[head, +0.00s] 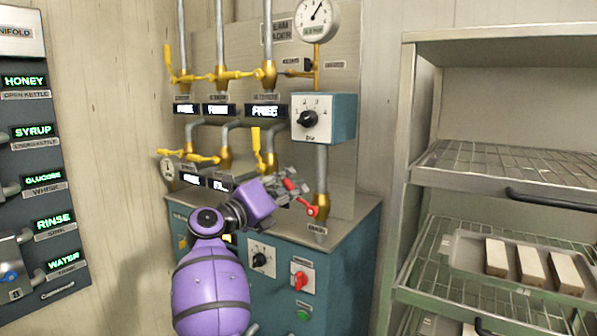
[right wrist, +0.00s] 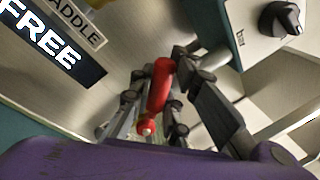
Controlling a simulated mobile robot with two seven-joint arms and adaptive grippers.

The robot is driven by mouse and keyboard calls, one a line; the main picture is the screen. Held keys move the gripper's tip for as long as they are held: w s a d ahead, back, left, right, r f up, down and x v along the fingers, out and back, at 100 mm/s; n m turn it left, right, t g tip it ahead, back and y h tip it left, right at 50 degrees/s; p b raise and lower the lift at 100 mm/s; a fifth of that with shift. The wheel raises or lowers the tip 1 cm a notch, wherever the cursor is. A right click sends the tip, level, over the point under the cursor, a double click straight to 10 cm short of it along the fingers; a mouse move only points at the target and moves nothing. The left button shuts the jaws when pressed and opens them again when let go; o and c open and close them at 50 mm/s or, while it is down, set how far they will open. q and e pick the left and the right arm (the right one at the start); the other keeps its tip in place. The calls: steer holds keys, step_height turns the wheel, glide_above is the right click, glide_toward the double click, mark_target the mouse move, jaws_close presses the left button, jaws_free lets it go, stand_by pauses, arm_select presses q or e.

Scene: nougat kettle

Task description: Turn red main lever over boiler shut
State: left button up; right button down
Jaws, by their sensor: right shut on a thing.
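The red main lever (head: 302,201) sits on a brass valve (head: 321,207) on the right-hand pipe, just above the teal boiler cabinet (head: 345,235). Its handle slopes up and to the left from the valve. My right gripper (head: 287,188) is shut on the handle. In the right wrist view the red lever (right wrist: 158,88) lies between the dark fingers of the gripper (right wrist: 155,100). My fingers hide part of the handle in the head view. My left gripper is not in view.
Yellow-handled valves (head: 222,74) line the pipes above and left. A teal box with a black knob (head: 308,119) is above the lever. A red switch (head: 300,281) is on the cabinet front. A wire rack (head: 505,165) stands at right.

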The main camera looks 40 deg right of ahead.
arm_select(q)
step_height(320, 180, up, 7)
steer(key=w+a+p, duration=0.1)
steer(key=p, duration=0.6)
arm_select(e)
step_height(320, 180, down, 6)
steer(key=w+a+n+t, duration=0.1)
steer(key=w+n+t, duration=0.1)
steer(key=n, duration=0.9)
steer(key=shift+w+f+t, duration=0.2)
steer(key=shift+t, duration=0.3)
steer(key=shift+a+f, duration=0.1)
steer(key=c, duration=1.8)
jaws_free()
steer(key=shift+c, duration=0.2)
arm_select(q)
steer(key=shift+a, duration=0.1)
arm_select(e)
steer(key=shift+o, duration=0.9)
steer(key=shift+r, duration=0.2)
steer(key=v, duration=1.2)
steer(key=shift+s+r, duration=0.1)
